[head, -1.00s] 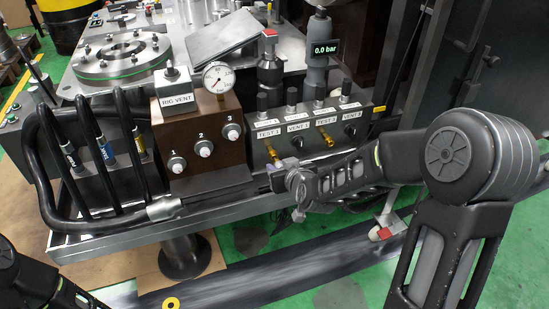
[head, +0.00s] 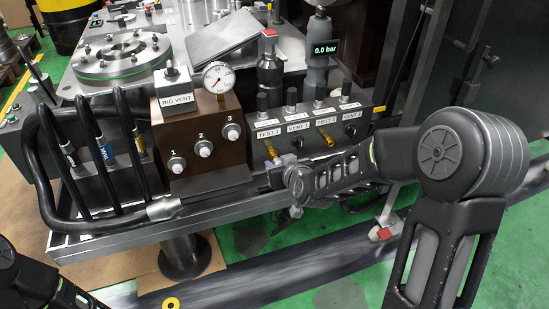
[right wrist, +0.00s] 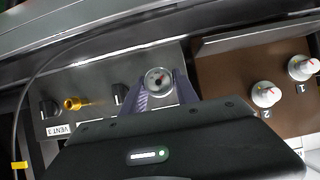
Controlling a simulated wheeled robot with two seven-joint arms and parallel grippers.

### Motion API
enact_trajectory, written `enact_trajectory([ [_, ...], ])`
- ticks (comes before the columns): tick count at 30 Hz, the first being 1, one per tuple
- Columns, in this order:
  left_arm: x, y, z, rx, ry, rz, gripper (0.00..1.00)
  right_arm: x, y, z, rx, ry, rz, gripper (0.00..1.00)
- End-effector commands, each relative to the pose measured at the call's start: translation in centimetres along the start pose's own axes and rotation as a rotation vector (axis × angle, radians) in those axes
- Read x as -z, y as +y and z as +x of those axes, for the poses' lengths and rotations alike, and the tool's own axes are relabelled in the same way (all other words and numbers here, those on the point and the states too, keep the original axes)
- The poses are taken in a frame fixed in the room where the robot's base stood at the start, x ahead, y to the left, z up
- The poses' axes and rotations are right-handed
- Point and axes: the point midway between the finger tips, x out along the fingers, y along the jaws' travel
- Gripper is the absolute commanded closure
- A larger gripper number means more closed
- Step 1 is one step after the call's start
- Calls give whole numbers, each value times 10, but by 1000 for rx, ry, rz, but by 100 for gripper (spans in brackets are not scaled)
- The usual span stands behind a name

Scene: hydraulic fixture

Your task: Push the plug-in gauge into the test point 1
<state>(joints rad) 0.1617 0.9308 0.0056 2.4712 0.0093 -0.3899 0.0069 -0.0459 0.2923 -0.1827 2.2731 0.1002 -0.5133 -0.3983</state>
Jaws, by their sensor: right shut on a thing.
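My right gripper (right wrist: 158,92) is shut on the plug-in gauge (right wrist: 158,81), a small round white dial between its two fingers in the right wrist view. In the head view the right gripper (head: 277,178) is low in front of the manifold block; I cannot make out the gauge there. The brass fitting of test point 1 (head: 271,147) shows just above the gripper, under the TEST 1 label. In the right wrist view the gauge and fingers hide that fitting, so I cannot tell whether they touch. My left gripper is out of view.
A second brass fitting (head: 326,137) and black vent knobs sit to the right on the same dark block. A brown block (head: 205,130) with white knobs and a fixed dial gauge (head: 217,77) stands left. Thick black hoses (head: 92,165) loop further left. The display (head: 324,48) reads 0.0 bar.

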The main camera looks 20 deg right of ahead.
Motion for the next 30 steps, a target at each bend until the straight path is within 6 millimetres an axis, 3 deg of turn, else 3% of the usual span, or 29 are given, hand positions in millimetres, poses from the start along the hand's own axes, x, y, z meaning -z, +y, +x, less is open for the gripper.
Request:
enact_trajectory([
  [8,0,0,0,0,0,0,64,2,0,1,0,2,0,100],
  [9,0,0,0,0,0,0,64,2,0,1,0,2,0,61],
  [17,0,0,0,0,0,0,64,1,0,1,0,1,0,40],
  [26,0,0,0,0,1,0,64,1,0,0,0,-1,0,39],
  [30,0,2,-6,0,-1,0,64,2,0,-11,0,0,0,39],
])
